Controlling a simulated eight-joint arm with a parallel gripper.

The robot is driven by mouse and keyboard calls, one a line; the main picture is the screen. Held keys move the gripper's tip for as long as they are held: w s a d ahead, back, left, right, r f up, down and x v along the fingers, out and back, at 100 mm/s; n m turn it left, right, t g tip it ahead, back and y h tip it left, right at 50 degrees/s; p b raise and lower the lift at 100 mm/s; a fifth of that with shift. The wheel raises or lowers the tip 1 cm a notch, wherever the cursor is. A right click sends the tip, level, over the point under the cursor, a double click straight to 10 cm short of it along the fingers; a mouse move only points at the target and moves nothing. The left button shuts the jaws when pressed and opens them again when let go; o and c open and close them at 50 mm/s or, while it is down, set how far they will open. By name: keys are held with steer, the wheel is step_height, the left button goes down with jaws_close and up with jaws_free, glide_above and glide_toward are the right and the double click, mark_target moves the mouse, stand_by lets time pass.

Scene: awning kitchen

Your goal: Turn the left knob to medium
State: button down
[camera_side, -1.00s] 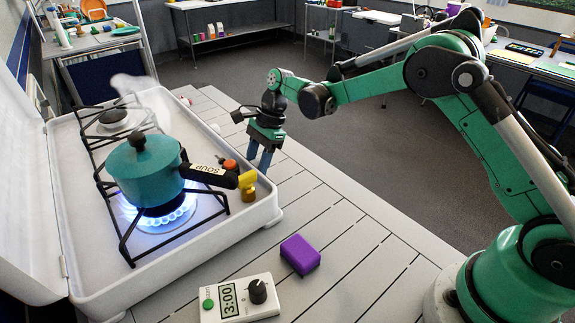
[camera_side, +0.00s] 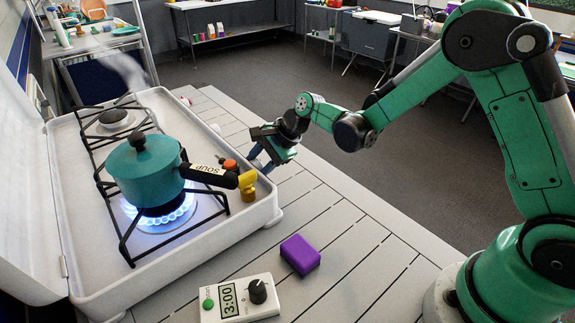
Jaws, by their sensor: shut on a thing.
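The stove's front right edge carries a yellow knob (camera_side: 248,180) on a brass-coloured base and an orange-red knob (camera_side: 230,165) farther back. My gripper (camera_side: 260,162) is at the yellow knob, tilted, with its dark blue fingers pointing down and left. It is shut on the yellow knob, though the contact itself is hard to see from here. The stove (camera_side: 200,236) is a white open case. A blue flame (camera_side: 168,215) burns under the teal pot (camera_side: 150,172) on the near burner. The pot handle, labelled SOUP, reaches close to the yellow knob.
A purple block (camera_side: 300,254) and a white timer (camera_side: 238,299) reading 3:00 lie on the slatted table (camera_side: 350,245) in front of the stove. The far burner (camera_side: 113,118) has no pot, and faint vapour rises near it. The table right of the stove is mostly clear.

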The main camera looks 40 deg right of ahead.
mark_target(260, 164)
steer(key=shift+s+f+t, duration=0.1)
steer(key=shift+t, duration=1)
steer(key=shift+c, duration=2)
jaws_free()
steer(key=shift+v, duration=2.8)
steer(key=shift+d, duration=0.1)
steer(key=shift+n, duration=0.3)
